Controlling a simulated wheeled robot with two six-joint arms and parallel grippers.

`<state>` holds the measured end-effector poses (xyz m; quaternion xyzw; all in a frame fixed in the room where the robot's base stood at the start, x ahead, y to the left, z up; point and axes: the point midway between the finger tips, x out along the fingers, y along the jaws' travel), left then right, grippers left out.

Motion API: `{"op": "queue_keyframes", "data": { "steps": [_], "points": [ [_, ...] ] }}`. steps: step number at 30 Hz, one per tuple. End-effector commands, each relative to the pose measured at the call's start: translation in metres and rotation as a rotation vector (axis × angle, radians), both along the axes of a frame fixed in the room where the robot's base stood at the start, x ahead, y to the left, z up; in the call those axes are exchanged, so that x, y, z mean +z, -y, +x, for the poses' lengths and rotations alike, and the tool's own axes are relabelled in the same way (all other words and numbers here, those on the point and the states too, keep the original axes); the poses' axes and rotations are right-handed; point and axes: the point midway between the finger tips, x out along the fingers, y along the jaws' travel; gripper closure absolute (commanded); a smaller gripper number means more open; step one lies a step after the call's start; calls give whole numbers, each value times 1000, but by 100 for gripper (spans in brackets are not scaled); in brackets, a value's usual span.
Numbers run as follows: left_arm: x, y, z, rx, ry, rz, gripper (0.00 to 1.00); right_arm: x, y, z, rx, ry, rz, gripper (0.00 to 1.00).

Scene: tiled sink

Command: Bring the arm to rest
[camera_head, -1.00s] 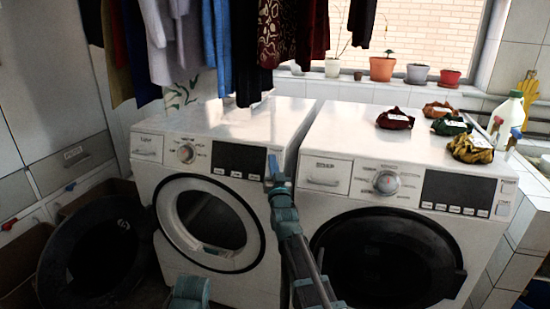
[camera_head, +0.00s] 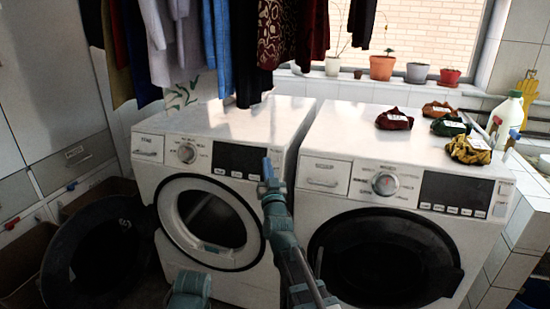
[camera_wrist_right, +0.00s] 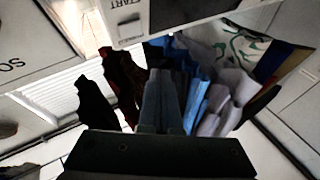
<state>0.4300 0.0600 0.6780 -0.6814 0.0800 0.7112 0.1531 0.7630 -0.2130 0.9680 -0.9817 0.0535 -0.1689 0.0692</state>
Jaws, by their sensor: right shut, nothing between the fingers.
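My right gripper (camera_head: 267,168) is raised in front of the gap between the two washing machines, by the left machine's display, and holds nothing. Its fingers also show in the right wrist view (camera_wrist_right: 161,102), pressed together and pointing toward the hanging clothes. My right arm comes up from the bottom middle of the head view. A teal part of my own body shows at the bottom, left of the middle. My left gripper does not show.
The left washing machine (camera_head: 222,122) has its round door (camera_head: 98,250) swung open to the left. The right machine (camera_head: 330,130) is shut, with several bundled cloths and a white bottle (camera_head: 508,115) near its right side. Clothes (camera_head: 222,45) hang above the left machine.

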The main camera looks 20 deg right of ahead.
Motion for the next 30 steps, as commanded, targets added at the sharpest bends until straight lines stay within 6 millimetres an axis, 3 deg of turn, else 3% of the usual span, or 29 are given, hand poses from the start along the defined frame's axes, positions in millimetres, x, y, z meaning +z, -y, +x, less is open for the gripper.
{"op": "queue_keyframes", "data": {
  "steps": [8,11,13,17,20,24,30],
  "points": [
    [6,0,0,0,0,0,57,0,-7,1,17,-29,-4,100],
    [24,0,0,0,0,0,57,-5,-32,0,73,-138,-17,100],
    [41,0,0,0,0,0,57,-16,-58,-4,134,-266,-36,100],
    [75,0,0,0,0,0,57,-46,-109,-28,250,-559,-83,100],
    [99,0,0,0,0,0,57,-70,-139,-61,319,-788,-127,100],
    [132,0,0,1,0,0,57,-95,-165,-124,382,-1112,-200,100],
    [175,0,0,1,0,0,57,-103,-171,-230,396,-1546,-308,100]
  ]
}}
